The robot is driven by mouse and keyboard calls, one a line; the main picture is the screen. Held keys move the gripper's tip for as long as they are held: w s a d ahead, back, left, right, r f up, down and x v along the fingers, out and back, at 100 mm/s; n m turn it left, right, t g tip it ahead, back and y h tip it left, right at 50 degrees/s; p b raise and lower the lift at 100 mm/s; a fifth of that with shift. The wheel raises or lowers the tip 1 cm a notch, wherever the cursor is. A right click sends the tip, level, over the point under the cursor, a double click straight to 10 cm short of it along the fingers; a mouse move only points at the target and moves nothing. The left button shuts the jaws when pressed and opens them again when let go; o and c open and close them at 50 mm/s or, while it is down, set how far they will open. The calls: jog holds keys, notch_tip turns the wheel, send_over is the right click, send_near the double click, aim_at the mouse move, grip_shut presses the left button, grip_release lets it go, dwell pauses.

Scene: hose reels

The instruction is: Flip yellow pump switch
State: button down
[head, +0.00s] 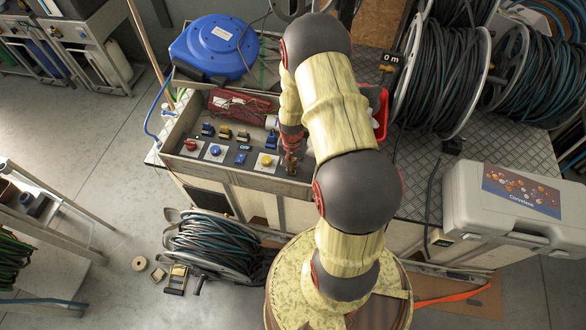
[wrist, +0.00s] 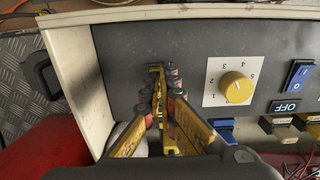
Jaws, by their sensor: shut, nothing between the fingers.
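My gripper (wrist: 159,82) is shut and empty, close over the dark panel (wrist: 122,58) in the wrist view. A small part with a yellowish tint (wrist: 155,67) shows at its fingertips; it is mostly hidden, and I cannot tell whether it is the yellow pump switch or whether they touch. To the right is a yellow dial knob (wrist: 236,87) on a white numbered plate. It also shows in the head view (head: 266,161), just left of my gripper (head: 291,160). Yellowish levers (head: 225,133) stand in the row behind.
A blue rocker (wrist: 299,75) and an OFF label (wrist: 286,106) lie right of the dial. A blue lever (wrist: 221,126) is near the fingers. The box's pale rim (wrist: 78,82) borders the panel. A red bin (head: 377,108) stands beside my arm; a blue reel (head: 214,48) is behind.

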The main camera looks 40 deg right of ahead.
jog(key=shift+f, duration=0.45)
dwell(0.3)
jog(key=shift+r+p, duration=2.1)
jog(key=shift+r, duration=1.4)
